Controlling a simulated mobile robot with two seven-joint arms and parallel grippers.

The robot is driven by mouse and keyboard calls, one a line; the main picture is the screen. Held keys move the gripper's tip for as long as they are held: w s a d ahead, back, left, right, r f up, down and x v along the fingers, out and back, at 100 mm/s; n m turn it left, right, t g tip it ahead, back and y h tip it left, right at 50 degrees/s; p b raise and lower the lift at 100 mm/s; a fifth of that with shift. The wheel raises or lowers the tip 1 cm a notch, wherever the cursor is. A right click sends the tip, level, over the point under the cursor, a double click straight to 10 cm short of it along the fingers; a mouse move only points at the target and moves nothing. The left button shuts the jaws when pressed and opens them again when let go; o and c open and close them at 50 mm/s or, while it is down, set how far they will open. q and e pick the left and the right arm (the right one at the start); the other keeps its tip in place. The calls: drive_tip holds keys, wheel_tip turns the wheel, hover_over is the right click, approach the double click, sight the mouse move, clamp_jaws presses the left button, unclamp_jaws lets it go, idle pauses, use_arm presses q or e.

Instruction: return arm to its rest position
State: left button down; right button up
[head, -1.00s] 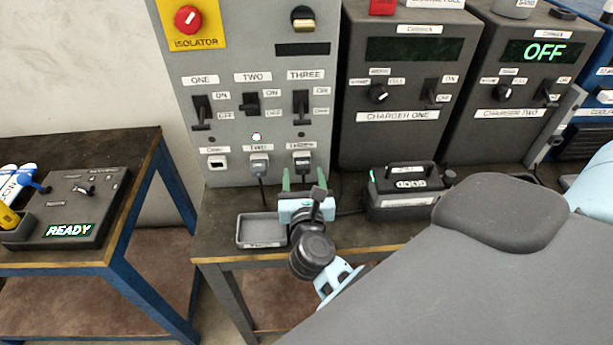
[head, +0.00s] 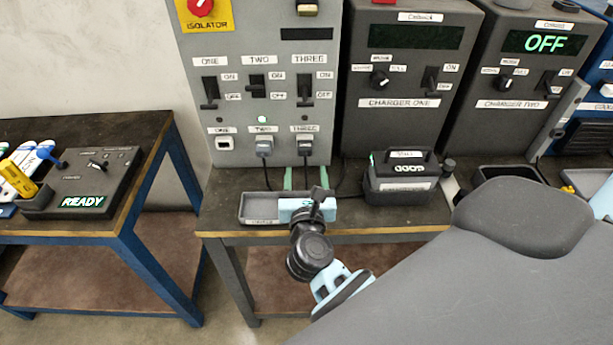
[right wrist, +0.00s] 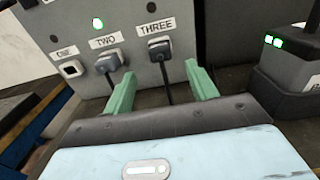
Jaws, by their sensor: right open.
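My right gripper (head: 302,180) is in front of the grey isolator panel (head: 262,100), above the small bench, with its green fingers pointing at the panel. In the right wrist view its fingers (right wrist: 163,88) are spread apart and nothing is between them. Behind them, plugs sit in socket TWO (right wrist: 109,62) and socket THREE (right wrist: 160,48), with cables hanging down. Socket ONE (right wrist: 70,69) is empty. A green lamp (head: 262,119) is lit above socket TWO. My left gripper is not in view.
A grey tray (head: 256,221) lies just left of and under the gripper. A black battery pack (head: 400,196) reading GOOD stands to the right. Charger one (head: 405,120) and charger two (head: 505,125) stand behind. A tester reading READY (head: 95,185) is on the left bench.

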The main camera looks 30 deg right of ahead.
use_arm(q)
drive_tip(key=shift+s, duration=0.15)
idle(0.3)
